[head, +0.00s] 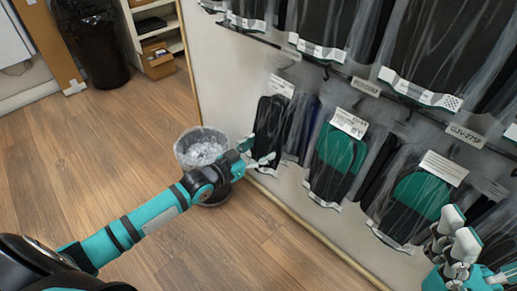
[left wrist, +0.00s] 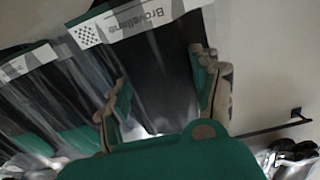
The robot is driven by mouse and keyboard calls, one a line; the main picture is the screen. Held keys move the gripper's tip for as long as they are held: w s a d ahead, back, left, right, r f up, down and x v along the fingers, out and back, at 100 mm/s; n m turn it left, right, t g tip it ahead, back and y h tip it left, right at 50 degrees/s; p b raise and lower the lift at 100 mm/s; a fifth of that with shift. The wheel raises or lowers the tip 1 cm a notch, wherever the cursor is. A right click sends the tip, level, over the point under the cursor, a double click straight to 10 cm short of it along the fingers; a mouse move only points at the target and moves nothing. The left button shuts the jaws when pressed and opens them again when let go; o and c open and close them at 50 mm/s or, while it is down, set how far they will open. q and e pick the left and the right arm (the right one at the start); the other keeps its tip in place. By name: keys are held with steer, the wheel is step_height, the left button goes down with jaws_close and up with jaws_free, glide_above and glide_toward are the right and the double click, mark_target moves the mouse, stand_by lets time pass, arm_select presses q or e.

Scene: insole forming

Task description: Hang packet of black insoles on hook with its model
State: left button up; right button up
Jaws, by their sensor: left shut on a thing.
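A clear packet of black insoles (head: 268,128) with a white label hangs at the left end of the lower row in the head view. My left gripper (head: 255,153) is at its lower left side, shut on it. In the left wrist view the black packet (left wrist: 150,75) lies between the two fingers, with its printed label upside down. The part inside the grip is partly hidden. My right gripper (head: 458,236) is at the lower right, in front of the packets; its jaw gap is unclear.
Packets with green and black insoles (head: 338,155) hang just right. More packets hang in the row above. A bare rod (left wrist: 270,129) sticks out from the wall in the left wrist view. A waste bin (head: 203,150) stands on the floor behind my left gripper.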

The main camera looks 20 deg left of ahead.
arm_select(q)
steer(key=o, duration=1.3)
steer(key=shift+s+a, duration=0.15)
steer(key=shift+s, duration=0.1)
steer(key=v, duration=1.1)
steer(key=shift+s, duration=0.25)
